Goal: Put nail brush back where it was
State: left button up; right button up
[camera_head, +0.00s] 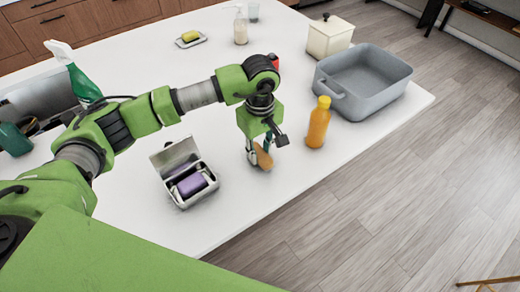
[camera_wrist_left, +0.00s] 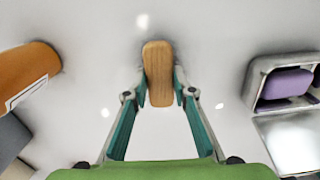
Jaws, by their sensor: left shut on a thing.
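The nail brush (camera_head: 264,159) is a small wooden brush with rounded ends, low over the white countertop near its front edge. My left gripper (camera_head: 257,153) points down and is shut on it. In the left wrist view the brush (camera_wrist_left: 158,62) sits between the fingertips of my left gripper (camera_wrist_left: 158,92), its far end sticking out beyond them. Whether the brush touches the counter is hard to tell. My right gripper is not in view.
An open metal box (camera_head: 183,192) with a purple item stands left of the gripper. An orange bottle (camera_head: 318,124) and a grey basin (camera_head: 385,98) stand to its right. A white canister (camera_head: 330,38) is behind. Counter (camera_head: 235,205) in front is bare.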

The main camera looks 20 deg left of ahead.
aim_at(260, 154)
pick_arm(q)
jog(key=shift+f, duration=0.15)
jog(key=o, duration=1.1)
jog(key=shift+c, duration=0.2)
jog(key=shift+r, duration=0.35)
notch_tip(260, 154, up, 12)
jog(key=b, duration=0.3)
jog(key=shift+f, duration=0.15)
